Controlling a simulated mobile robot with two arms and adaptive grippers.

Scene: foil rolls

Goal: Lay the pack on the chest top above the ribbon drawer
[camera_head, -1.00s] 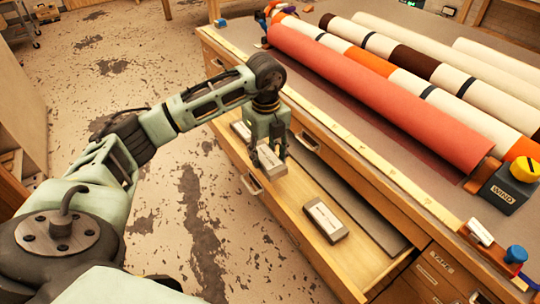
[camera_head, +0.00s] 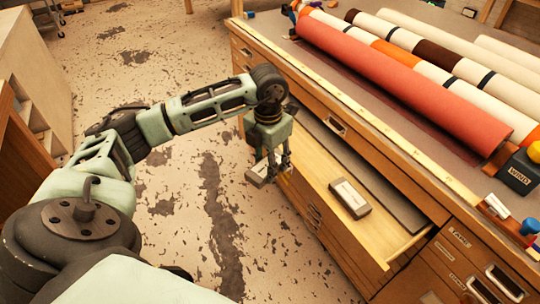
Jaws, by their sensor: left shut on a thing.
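My left gripper (camera_head: 274,164) is shut on a small pale pack (camera_head: 257,175) and holds it in the air by the front edge of an open drawer (camera_head: 318,190). The pack is tilted, and part of it is hidden by the fingers. A second, similar pack (camera_head: 350,198) with a white label lies in the open drawer. The chest top (camera_head: 440,165) is above and to the right of the gripper. I cannot read which drawer is the ribbon drawer. My right gripper is not in view.
Long rolls, the nearest a red roll (camera_head: 400,85), lie across the chest top. A yellow strip (camera_head: 370,115) runs along its front edge. A dark WIND box (camera_head: 520,172) and a small white-labelled item (camera_head: 497,205) are at the right. A brown strip before the rolls is clear.

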